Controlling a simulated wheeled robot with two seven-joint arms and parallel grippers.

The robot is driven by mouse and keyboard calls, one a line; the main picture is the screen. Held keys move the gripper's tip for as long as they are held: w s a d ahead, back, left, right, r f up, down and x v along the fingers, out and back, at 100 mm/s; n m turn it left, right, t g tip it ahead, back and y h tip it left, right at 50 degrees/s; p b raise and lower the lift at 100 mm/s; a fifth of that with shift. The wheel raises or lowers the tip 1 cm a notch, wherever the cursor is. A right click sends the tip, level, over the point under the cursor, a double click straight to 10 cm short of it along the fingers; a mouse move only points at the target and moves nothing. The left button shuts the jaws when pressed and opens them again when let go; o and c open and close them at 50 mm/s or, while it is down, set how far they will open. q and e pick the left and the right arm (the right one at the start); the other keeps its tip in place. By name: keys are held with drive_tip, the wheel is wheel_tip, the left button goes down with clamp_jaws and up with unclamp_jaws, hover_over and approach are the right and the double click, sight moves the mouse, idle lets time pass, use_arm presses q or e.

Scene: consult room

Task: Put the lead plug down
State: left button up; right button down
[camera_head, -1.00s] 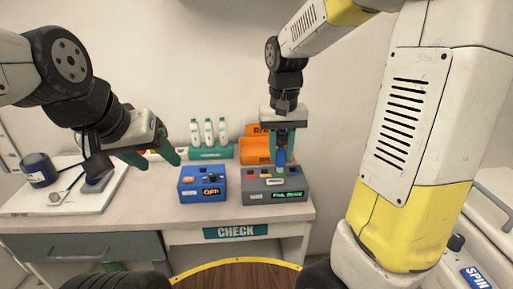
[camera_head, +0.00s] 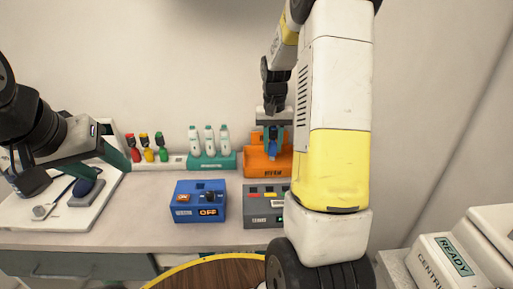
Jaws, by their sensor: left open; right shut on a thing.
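My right gripper (camera_head: 272,143) is shut on the blue lead plug (camera_head: 273,153), held upright between its teal fingers. It is in front of or over the orange tray (camera_head: 261,170) at the back of the counter; I cannot tell whether the plug touches it. The grey box (camera_head: 261,205) with coloured sockets stands in front, its right part hidden by my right arm.
A blue box (camera_head: 200,203) reading OFF stands left of the grey box. A teal rack (camera_head: 212,163) with white bottles and a white rack (camera_head: 172,162) with red, yellow and green items stand behind. A white machine labelled READY (camera_head: 448,256) is at the right.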

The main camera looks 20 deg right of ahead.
sight(272, 155)
drive_tip(key=shift+f, duration=2.05)
drive_tip(key=shift+f, duration=0.1)
drive_tip(key=c, duration=1.1)
unclamp_jaws()
wheel_tip(272, 155, up, 12)
drive_tip(key=shift+f, duration=0.15)
drive_tip(key=s+a+r+n+t+y, duration=0.1)
drive_tip(key=s+a+r+t, duration=0.2)
drive_tip(key=s+a+r, duration=0.45)
drive_tip(key=s+a+n+t, duration=0.1)
drive_tip(key=s, duration=0.4)
drive_tip(key=s+a+r+t, duration=0.1)
drive_tip(key=s+a, duration=0.1)
drive_tip(key=s, duration=0.3)
drive_tip(key=s+a+n+t+y, duration=0.1)
drive_tip(key=s+a, duration=0.1)
drive_tip(key=s, duration=0.2)
drive_tip(key=shift+s+a+r+n, duration=0.15)
drive_tip(key=shift+s+n, duration=0.15)
drive_tip(key=shift+s, duration=0.1)
